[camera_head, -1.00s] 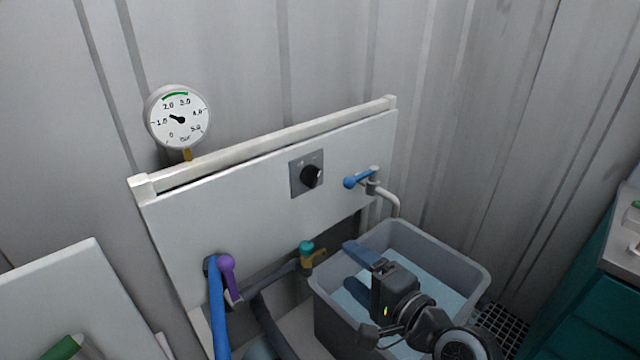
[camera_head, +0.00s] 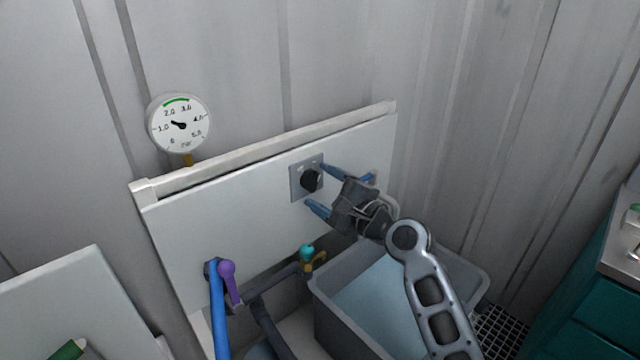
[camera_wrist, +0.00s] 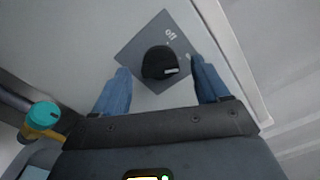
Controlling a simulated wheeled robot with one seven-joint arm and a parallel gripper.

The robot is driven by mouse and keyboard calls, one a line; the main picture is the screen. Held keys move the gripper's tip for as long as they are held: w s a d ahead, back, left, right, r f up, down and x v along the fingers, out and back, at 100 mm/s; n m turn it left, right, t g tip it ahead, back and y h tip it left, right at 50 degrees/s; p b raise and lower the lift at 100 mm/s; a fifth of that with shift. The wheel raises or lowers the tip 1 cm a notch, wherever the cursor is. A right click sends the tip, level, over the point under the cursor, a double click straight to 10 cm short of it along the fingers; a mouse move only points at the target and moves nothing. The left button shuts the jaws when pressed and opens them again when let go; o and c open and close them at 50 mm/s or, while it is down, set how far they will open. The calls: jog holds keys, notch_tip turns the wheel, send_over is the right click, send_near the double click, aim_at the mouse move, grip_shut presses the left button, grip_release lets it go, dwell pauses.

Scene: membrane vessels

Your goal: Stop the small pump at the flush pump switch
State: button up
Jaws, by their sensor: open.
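The flush pump switch is a black round knob (camera_head: 311,180) on a grey square plate (camera_head: 296,184), set on the white panel. In the wrist view the knob (camera_wrist: 158,63) has a pale pointer mark at its lower right. The plate (camera_wrist: 143,40) carries the word "off" above the knob; another small mark at its right is too small to read. My gripper (camera_head: 318,188) is open, its blue fingers on either side of the knob. In the wrist view the fingers (camera_wrist: 160,82) stand apart, with the knob beyond and between their tips. No contact shows.
A grey tub of water (camera_head: 325,287) stands below.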

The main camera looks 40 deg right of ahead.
jog(key=shift+w, duration=0.6)
jog(key=c, duration=1.1)
